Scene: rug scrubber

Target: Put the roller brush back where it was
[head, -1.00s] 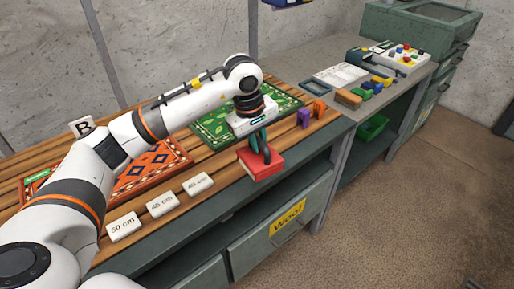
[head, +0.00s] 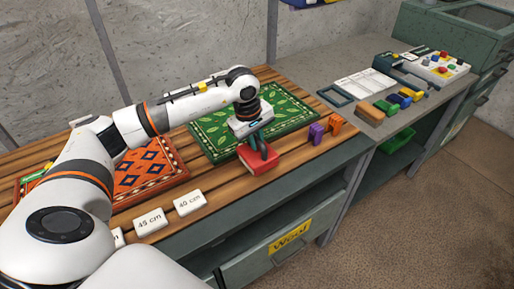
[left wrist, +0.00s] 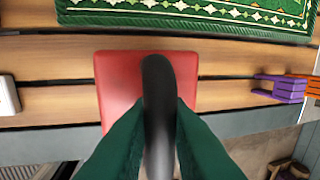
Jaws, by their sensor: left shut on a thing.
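My left gripper (head: 258,142), with dark green fingers, is shut on the dark upright handle (left wrist: 158,110) of a red block-shaped tool (head: 262,160). I see no roller shape on it, so I cannot tell whether it is the roller brush. In the left wrist view the red block (left wrist: 118,75) lies below the fingers, over the planks by the bench's front edge. Its underside is hidden, so I cannot tell whether it touches the wood. My right gripper is not in view.
A green leaf-patterned rug (head: 215,130) lies behind the red tool, and an orange rug (head: 150,172) to its left. White size cards (head: 189,203) line the front edge. Purple (head: 316,133) and orange (head: 334,124) pieces stand to the right. A grey side table (head: 350,68) holds several small items.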

